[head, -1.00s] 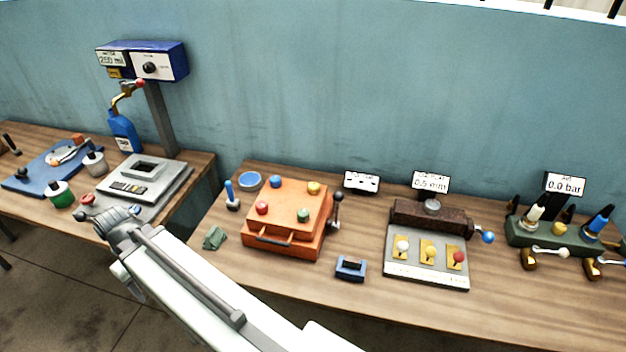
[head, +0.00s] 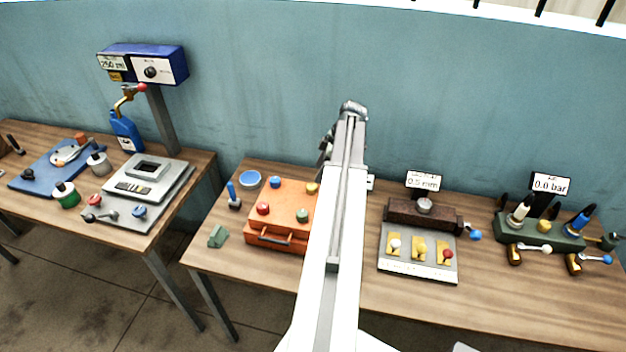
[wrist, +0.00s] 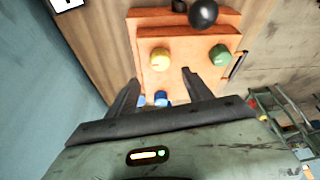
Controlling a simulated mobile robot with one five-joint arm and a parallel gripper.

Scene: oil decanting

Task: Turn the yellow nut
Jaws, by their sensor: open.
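The yellow nut (head: 312,188) is on top of the orange box (head: 265,225), at its back right corner in the head view, partly beside my arm. In the wrist view the yellow nut (wrist: 160,58) sits upright on the orange face, just beyond my fingertips and roughly midway between them. My gripper (wrist: 160,77) is open and empty, apart from the nut. A green nut (wrist: 220,55) lies right of it, and a blue nut (wrist: 161,98) shows between the fingers. In the head view my arm hides the box's right side.
A red nut (head: 263,208) is also on the box. A grey panel with coloured knobs (head: 418,262) and a green valve block (head: 542,232) stand to the right. The wall (head: 270,90) is behind.

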